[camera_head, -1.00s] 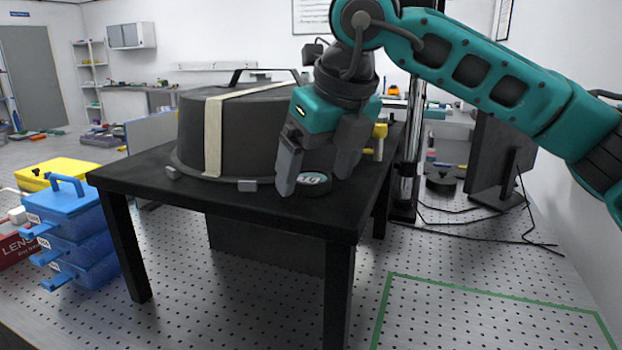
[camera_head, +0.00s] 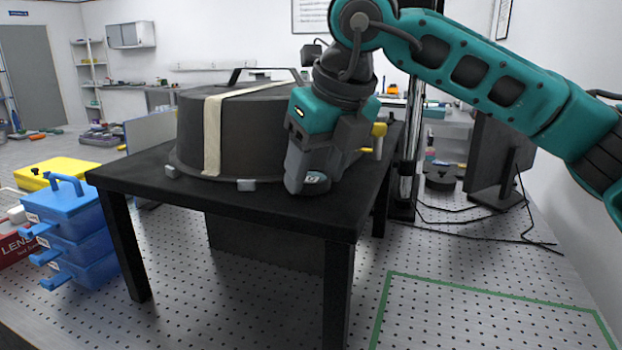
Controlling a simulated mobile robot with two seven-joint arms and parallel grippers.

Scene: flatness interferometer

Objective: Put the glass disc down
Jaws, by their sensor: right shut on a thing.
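My right gripper (camera_head: 308,175) reaches down to the near right part of the black table (camera_head: 235,207). Its jaws are shut on a small round dark piece (camera_head: 317,182) with a pale printed label on top. The fingers cover much of this piece, and it looks to be at the table surface; I cannot tell whether it touches. I see nothing that I can clearly make out as a glass disc. My left gripper is not in view.
A large dark round housing (camera_head: 250,132) with a pale strap stands close left of my gripper. A yellow-topped part (camera_head: 379,130) is just right. Blue cases (camera_head: 75,225) stand at left.

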